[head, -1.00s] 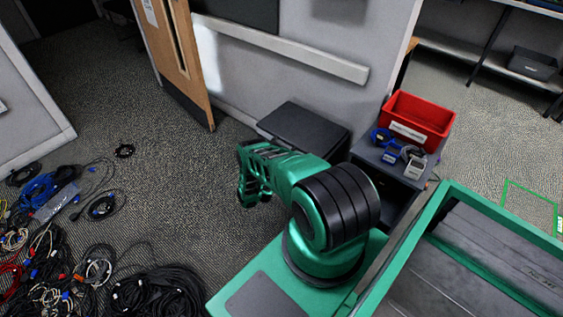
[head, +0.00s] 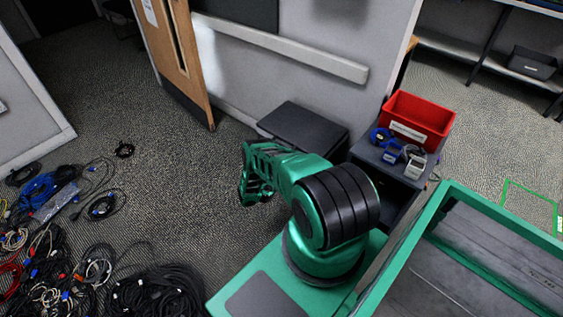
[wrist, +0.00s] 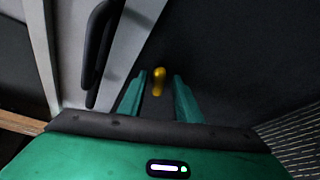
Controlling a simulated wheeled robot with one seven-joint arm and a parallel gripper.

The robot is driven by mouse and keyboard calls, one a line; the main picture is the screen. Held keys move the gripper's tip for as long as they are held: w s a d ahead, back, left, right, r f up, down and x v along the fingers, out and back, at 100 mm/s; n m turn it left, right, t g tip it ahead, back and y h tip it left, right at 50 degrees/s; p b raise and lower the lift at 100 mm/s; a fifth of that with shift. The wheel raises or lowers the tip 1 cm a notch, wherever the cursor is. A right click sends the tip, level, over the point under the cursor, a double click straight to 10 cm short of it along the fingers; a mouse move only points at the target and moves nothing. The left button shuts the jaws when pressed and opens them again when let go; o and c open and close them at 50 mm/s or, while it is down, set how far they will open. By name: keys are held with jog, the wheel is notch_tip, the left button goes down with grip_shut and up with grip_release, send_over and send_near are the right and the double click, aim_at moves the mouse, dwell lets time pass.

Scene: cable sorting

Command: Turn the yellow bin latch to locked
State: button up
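The yellow latch (wrist: 158,82) shows in the wrist view as a small rounded lever on a dark panel. It stands roughly along the picture's vertical. My gripper (wrist: 160,76) is open, with one green finger on each side of the latch and dark gaps between. I see no contact with it. In the head view my own arm hides the gripper's fingers, and I cannot make out the latch there.
A black bar handle (wrist: 97,50) stands left of my fingers in the wrist view. In the head view a dark cabinet (head: 303,130) stands behind my arm, and a red bin (head: 418,118) sits to its right. Cable piles (head: 50,270) cover the floor at left.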

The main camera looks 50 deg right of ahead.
jog(key=v, duration=1)
jog(key=shift+a, duration=0.35)
jog(key=shift+s, duration=0.1)
